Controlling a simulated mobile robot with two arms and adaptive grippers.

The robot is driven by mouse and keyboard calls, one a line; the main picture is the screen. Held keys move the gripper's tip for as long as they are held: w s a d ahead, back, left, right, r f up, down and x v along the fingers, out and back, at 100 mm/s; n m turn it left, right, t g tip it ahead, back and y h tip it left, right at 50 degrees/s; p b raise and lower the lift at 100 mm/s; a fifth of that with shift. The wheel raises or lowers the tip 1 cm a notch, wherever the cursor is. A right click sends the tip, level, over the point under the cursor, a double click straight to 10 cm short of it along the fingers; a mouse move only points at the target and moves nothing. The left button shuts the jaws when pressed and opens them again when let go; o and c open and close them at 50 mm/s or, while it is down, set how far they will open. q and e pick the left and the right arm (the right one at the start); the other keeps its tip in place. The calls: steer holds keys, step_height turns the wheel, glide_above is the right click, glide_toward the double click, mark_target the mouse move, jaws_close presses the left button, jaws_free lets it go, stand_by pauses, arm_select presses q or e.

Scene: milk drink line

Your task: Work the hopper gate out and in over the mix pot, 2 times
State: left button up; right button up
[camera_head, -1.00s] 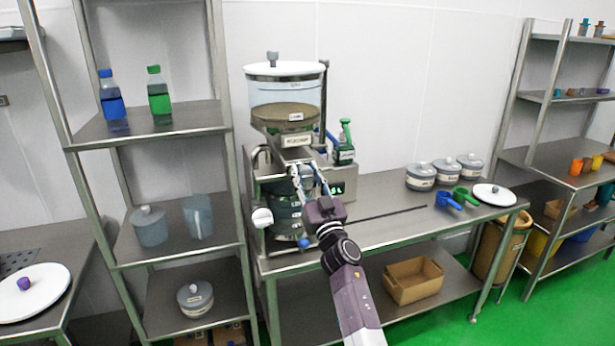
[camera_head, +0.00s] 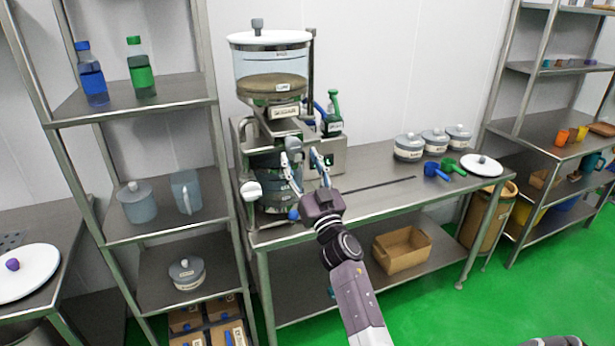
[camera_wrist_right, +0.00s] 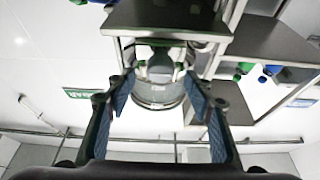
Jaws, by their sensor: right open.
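The hopper (camera_head: 270,85) stands on a steel frame at the back of the table, with a white lid and brown powder in its clear body. The grey gate piece (camera_head: 284,128) shows under the hopper's label, with a small grey knob at its front. How far out the gate is I cannot tell. The mix pot (camera_head: 272,185), grey and see-through, stands below it inside the frame. My right gripper (camera_head: 305,158) is open and empty in front of the frame, its fingers spread just below the knob. In the right wrist view its blue-padded fingers (camera_wrist_right: 160,90) are well apart. My left gripper is out of view.
A white round knob (camera_head: 251,189) sticks out at the frame's left. A green-topped bottle (camera_head: 332,118) stands behind. Lidded pots (camera_head: 408,147) and blue and green scoops (camera_head: 436,172) stand to the right. The table between is mostly clear.

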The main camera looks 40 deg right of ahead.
steer(key=v, duration=0.6)
stand_by(1.1)
steer(key=s+a+f+g+y, duration=0.1)
steer(key=a+f+g, duration=0.15)
steer(key=f, duration=0.95)
steer(key=s+a+f+n+g+y, duration=0.1)
steer(key=a+f+g, duration=0.15)
steer(key=f, duration=1.05)
steer(key=s+a+f+g+y, duration=0.1)
steer(key=a+f+g, duration=0.15)
steer(key=f, duration=0.95)
steer(key=s+a+f+n+g+y, duration=0.1)
steer(key=s+a+f+g, duration=0.15)
steer(key=s+f, duration=0.65)
steer(key=s+a+f+n+g, duration=0.1)
steer(key=s+a+f+g, duration=0.15)
steer(key=s+f, duration=0.6)
steer(key=s+a+f+g, duration=0.1)
steer(key=s+f+g, duration=0.1)
steer(key=s+f, duration=0.4)
steer(key=s+a+f+n+g+b, duration=0.1)
steer(key=s+f, duration=0.5)
steer(key=s, duration=1)
steer(key=s+a+f+n+g+y, duration=0.1)
steer(key=s+a+f+g, duration=0.2)
steer(key=s, duration=0.9)
step_height(320, 180, down, 4)
steer(key=shift+a+r+g, duration=0.1)
steer(key=shift+a+g, duration=0.1)
steer(key=shift+g, duration=0.95)
